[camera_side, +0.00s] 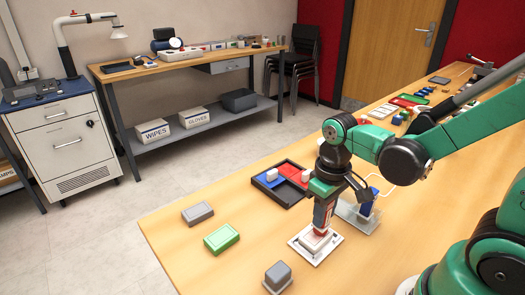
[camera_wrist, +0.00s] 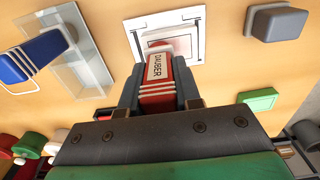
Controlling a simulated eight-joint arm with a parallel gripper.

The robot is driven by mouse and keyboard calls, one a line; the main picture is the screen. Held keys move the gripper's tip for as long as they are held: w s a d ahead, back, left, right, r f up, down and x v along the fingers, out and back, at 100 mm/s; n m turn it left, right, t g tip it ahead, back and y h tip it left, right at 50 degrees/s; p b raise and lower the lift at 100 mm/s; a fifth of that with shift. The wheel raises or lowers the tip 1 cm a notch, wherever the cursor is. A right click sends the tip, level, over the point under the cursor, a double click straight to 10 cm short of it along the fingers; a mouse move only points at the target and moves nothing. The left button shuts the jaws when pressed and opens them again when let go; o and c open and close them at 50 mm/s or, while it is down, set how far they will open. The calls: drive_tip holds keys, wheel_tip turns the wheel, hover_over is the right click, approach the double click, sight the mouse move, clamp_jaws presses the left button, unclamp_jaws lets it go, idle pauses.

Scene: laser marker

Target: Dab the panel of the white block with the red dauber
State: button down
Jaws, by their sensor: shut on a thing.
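My gripper (camera_side: 322,205) points down and is shut on the red dauber, which has a white label reading DAUBER (camera_wrist: 160,72). The dauber (camera_side: 319,222) stands about upright, directly over the white block (camera_side: 313,243). Its lower end is at the block's top; I cannot tell whether it touches. The white block sits in a white square frame on the table.
A blue-handled tool on a clear plate (camera_wrist: 84,55) stands close to the right in the side view. A grey block (camera_side: 278,274), a green block (camera_side: 221,238) and another grey block (camera_side: 197,213) lie nearby. Behind is a black tray (camera_side: 288,164) with blue and red compartments.

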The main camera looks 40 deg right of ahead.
drive_tip(key=shift+a, duration=1.95)
drive_tip(key=shift+d, duration=3.15)
wheel_tip(320, 180, up, 8)
drive_tip(key=shift+f, duration=0.1)
